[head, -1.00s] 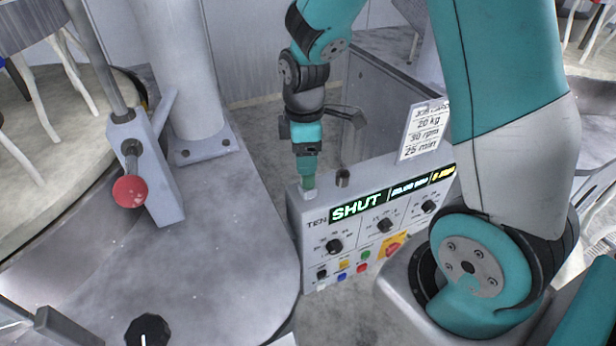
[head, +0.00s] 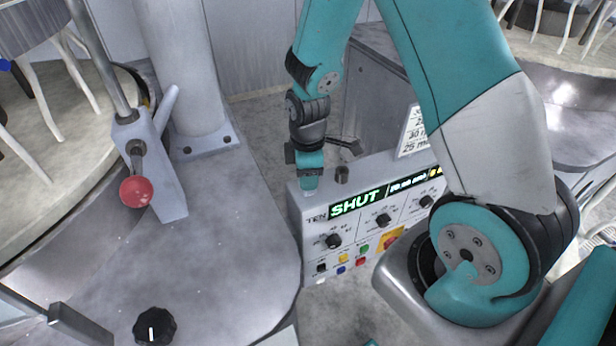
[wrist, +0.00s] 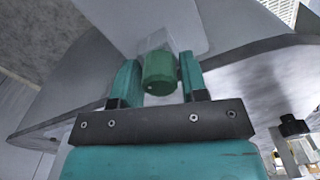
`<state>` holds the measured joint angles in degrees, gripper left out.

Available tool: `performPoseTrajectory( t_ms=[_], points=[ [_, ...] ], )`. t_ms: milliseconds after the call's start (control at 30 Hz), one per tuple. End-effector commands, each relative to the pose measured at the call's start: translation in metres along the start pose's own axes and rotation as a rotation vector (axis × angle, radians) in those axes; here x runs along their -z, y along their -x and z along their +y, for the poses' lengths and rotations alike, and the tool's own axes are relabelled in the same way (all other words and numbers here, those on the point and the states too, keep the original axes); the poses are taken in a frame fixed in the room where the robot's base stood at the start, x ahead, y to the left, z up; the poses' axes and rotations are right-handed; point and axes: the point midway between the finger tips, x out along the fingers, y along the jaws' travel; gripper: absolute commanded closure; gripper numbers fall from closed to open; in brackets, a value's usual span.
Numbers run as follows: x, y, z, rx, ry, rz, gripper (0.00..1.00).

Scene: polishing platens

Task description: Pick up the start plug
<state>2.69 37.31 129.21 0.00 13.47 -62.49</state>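The start plug (wrist: 160,72) is a short green cylinder in the wrist view, standing on a pale clear-looking base. My gripper (wrist: 161,76) has a teal finger on either side of it. A thin gap shows at the right finger; the left finger is very close to the plug, and I cannot tell if they touch. In the head view my gripper (head: 310,184) points down at the left end of the top of the control panel (head: 310,240), whose display reads "SHUT". The plug itself is not clearly visible there.
A small dark post (head: 342,174) stands on the panel top close right of my gripper. A white card (head: 412,130) stands farther right. A lever with a red ball (head: 136,191) and a black knob (head: 154,326) are on the grey housing at left.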

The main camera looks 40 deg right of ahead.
Motion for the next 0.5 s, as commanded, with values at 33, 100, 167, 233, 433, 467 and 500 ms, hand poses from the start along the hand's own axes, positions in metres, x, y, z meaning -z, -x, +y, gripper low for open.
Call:
performPoseTrajectory(
  t_ms=[33, 100, 167, 233, 433, 467, 500],
  points=[
    [0.0, 0.0001, 0.0001, 0.0, 0.0, 0.0, 0.72],
    [0.0, 0.0002, 0.0, 0.0, 0.0, 0.0, 0.88],
    [0.0, 0.0002, 0.0, 0.0, 0.0, 0.0, 0.91],
    [0.0001, 0.0003, 0.0001, 0.0, 0.0, 0.0, 0.91],
    [0.0002, 0.0017, 0.0003, -0.001, 0.0, 0.001, 0.91],
    [0.0003, 0.0027, 0.0005, -0.002, 0.0, 0.001, 0.91],
    [0.0004, 0.0045, 0.0007, -0.002, 0.0, 0.001, 0.91]
  ],
)
